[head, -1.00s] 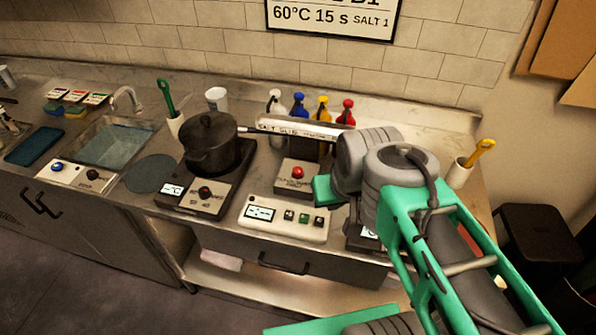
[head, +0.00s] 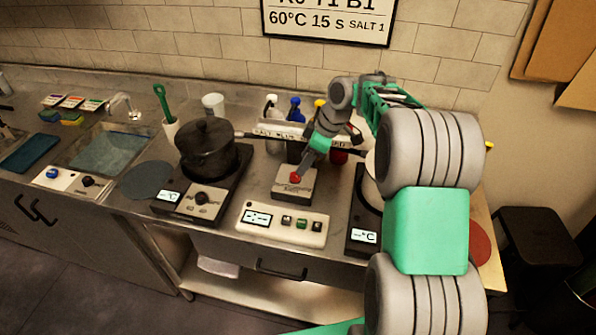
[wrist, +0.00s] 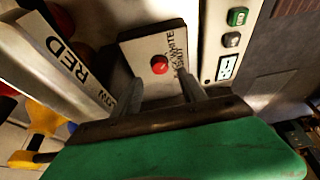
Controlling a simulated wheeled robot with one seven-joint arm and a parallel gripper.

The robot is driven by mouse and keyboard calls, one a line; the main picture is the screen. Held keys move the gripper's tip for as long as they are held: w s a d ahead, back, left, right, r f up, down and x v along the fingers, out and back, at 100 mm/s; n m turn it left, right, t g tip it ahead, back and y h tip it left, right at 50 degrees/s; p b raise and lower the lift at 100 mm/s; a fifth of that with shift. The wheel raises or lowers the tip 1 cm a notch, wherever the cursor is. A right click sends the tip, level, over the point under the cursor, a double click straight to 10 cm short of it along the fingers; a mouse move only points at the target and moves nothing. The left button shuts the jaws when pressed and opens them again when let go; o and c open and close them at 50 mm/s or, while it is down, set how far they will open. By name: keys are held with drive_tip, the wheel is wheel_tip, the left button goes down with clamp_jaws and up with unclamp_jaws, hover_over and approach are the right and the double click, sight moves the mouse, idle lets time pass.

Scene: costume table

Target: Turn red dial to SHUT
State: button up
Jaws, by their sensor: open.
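The red dial (head: 295,177) sits on top of a small pale control box (head: 293,193) in the middle of the counter. In the wrist view the red dial (wrist: 160,65) shows as a round knob, with lettering including WHITE and SHUT beside it; where its pointer sits is too small to tell. My gripper (head: 300,166) reaches down over the box from behind and right. In the wrist view my gripper (wrist: 160,88) is open, its two fingers pointing toward the dial, which lies just beyond and between the tips. Contact cannot be told.
A black pot (head: 208,148) stands on a hot plate left of the box. A white panel with buttons (head: 282,225) lies in front. Several colored bottles and a labelled rail (head: 279,128) stand close behind. Another unit with a display (head: 363,236) is at right.

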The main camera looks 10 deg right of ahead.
sight(295, 177)
drive_tip(key=p+x, duration=0.1)
drive_tip(key=x, duration=0.4)
drive_tip(key=shift+a+f, duration=0.1)
drive_tip(key=shift+f, duration=0.3)
clamp_jaws()
